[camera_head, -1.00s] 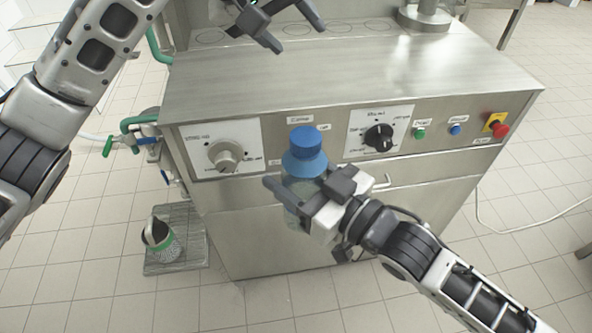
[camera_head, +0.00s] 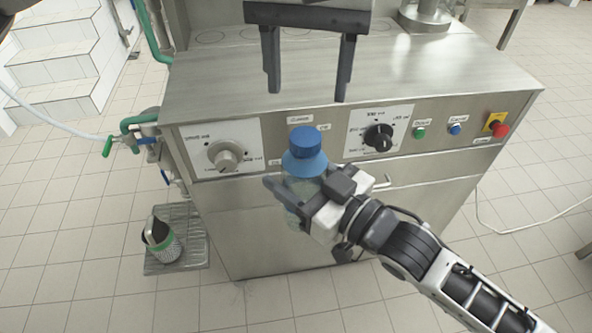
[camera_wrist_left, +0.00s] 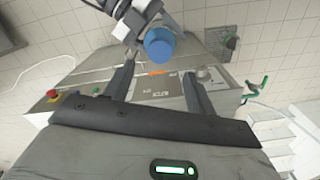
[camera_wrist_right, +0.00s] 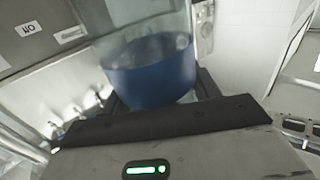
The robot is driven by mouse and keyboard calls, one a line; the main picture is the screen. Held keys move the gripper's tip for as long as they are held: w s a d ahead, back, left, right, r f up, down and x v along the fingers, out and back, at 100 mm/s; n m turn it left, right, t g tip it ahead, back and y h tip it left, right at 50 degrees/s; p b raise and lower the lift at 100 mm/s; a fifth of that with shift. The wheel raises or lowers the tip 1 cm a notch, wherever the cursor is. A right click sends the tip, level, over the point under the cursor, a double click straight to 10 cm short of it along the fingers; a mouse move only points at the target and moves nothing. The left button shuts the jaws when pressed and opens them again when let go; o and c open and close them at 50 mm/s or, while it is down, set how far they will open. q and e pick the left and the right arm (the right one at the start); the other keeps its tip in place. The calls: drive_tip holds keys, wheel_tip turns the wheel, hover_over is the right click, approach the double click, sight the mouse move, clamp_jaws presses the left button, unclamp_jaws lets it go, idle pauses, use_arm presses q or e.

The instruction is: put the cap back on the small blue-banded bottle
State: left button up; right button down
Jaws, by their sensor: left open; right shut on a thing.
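The small bottle (camera_head: 303,184) stands roughly upright in front of the machine, off the floor. Its shoulder is light blue, and a darker blue cap (camera_head: 306,141) sits on its top; I cannot tell how tight it is. My right gripper (camera_head: 306,192) is shut on the bottle's body. The right wrist view shows the clear wall and a blue band (camera_wrist_right: 152,72). My left gripper (camera_head: 307,96) is open and empty, pointing down above the cap. In the left wrist view the cap (camera_wrist_left: 159,42) lies beyond and between the open fingers.
The steel machine (camera_head: 440,75) stands behind the bottle, with knobs (camera_head: 379,137) and a red button (camera_head: 501,130) on its front. A green-banded container (camera_head: 162,243) stands on a floor grate (camera_head: 190,218) at left. The floor in front is clear.

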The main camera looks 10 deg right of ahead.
sight(305, 135)
use_arm(q)
wheel_tip(305, 135, down, 8)
drive_tip(key=shift+r, duration=0.1)
idle(0.4)
drive_tip(key=c, duration=1)
drive_tip(key=shift+c, duration=0.2)
drive_tip(key=m, duration=1.5)
drive_tip(key=o, duration=1.2)
drive_tip(key=shift+c, duration=0.2)
